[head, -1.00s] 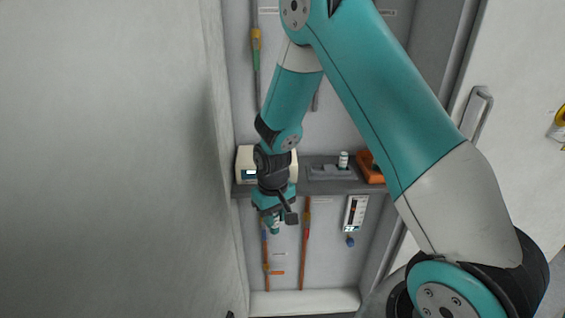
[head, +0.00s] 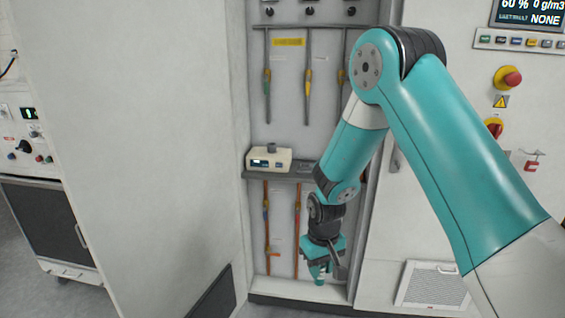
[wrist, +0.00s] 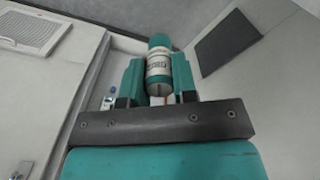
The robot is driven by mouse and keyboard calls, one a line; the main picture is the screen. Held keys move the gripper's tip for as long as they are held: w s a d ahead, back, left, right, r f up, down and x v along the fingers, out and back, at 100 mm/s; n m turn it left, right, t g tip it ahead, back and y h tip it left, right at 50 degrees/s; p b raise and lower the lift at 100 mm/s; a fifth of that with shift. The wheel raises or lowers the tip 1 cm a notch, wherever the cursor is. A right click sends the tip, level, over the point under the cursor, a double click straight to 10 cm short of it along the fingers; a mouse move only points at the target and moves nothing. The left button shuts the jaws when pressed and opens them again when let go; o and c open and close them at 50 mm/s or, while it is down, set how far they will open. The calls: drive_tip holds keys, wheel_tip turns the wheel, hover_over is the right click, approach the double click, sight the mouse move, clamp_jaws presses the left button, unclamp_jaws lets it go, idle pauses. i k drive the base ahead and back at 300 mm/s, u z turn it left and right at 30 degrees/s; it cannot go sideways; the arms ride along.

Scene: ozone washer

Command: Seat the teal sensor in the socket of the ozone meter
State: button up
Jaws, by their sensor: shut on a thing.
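My gripper (head: 319,268) hangs low in front of the open cabinet bay. In the wrist view the jaws (wrist: 158,85) are shut on the teal sensor (wrist: 158,66), a small cylinder with a teal end and a white printed label. The sensor's teal end also shows below my gripper in the head view (head: 320,281). The ozone meter (head: 270,159), a cream box with a small dark display and a dark round piece on top, stands at the left end of the grey shelf. My gripper is below it and to its right, well apart. The inside of its socket cannot be seen.
The grey shelf (head: 262,176) crosses the bay; my arm hides its right part. Pipes with coloured valves run above and below it. A flat cabinet side (head: 135,130) bounds the bay on the left, and a panel with red knobs (head: 508,78) stands on the right.

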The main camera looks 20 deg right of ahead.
sight(272, 151)
drive_tip(key=z, duration=0.05)
drive_tip(key=k, duration=0.1)
drive_tip(key=z, duration=1.2)
drive_tip(key=i, duration=1.1)
drive_tip(key=u, duration=1.85)
